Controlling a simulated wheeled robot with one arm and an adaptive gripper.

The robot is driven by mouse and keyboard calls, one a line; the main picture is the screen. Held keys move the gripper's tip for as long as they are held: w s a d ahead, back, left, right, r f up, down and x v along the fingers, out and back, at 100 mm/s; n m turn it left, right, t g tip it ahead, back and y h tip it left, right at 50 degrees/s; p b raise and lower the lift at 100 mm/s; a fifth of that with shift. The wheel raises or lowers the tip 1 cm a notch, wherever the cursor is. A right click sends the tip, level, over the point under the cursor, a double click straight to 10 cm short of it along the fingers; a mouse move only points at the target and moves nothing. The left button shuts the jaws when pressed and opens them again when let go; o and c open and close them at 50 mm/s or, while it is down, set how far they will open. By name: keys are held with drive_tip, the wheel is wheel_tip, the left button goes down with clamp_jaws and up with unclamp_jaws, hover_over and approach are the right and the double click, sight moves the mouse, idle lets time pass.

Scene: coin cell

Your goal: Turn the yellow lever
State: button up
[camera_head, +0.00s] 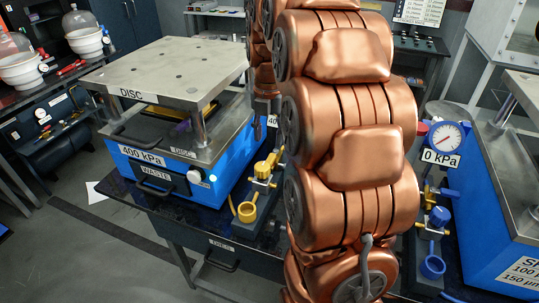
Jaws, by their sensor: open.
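The yellow lever (264,169) is on a small valve fitting beside the blue press marked 400 kPa (228,150), left of the picture's middle. A yellow ring-shaped cup (247,212) stands just below it on the same dark base. My copper-coloured arm fills the middle of the view, just right of the lever, and hides what lies behind it. My gripper does not show, so its place relative to the lever cannot be seen.
A second blue machine (492,195) stands at right, with a round gauge (446,138) above a 0 kPa label and a blue valve (438,216). A dark bench with glass-domed vessels (84,32) is at back left. Bare floor (70,240) shows at lower left.

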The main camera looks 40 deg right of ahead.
sight(269, 160)
drive_tip(key=shift+f+p, duration=1.15)
drive_tip(key=shift+f, duration=2.65)
drive_tip(key=shift+c, duration=0.4)
clamp_jaws()
